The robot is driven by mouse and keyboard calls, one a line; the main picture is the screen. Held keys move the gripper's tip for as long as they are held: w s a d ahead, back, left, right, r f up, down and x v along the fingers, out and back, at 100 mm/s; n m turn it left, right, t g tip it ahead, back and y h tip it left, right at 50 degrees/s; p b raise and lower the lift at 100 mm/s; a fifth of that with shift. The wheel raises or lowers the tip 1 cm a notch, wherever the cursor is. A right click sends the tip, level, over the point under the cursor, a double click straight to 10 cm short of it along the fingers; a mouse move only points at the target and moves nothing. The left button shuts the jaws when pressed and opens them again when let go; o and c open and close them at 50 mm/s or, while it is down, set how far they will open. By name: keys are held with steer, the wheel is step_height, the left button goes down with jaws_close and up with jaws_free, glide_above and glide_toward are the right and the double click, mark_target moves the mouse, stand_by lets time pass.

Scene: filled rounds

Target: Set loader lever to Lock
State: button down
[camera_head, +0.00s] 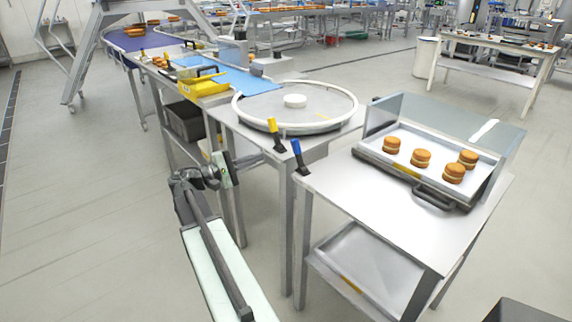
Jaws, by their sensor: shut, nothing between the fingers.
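Two small levers stand at the front edges of the tables. One has a yellow handle (272,126) by the round turntable, and one has a blue handle (296,147) at the left corner of the right table. Both stand roughly upright, tilted a little. I cannot read any Lock marking, nor tell which one is the loader lever. My gripper (226,166) is at the end of my arm, left of both levers and apart from them. It is shut and empty.
A round turntable (330,104) with a raised rim stands behind the levers. The right table (365,200) carries a tray (408,135) of several filled rounds behind a clear guard (440,122). A yellow bin (203,86) sits further back left. The floor at left is clear.

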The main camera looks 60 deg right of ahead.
mark_target(284, 156)
steer(key=p+x, duration=0.1)
steer(key=x, duration=0.9)
steer(key=shift+r, duration=0.1)
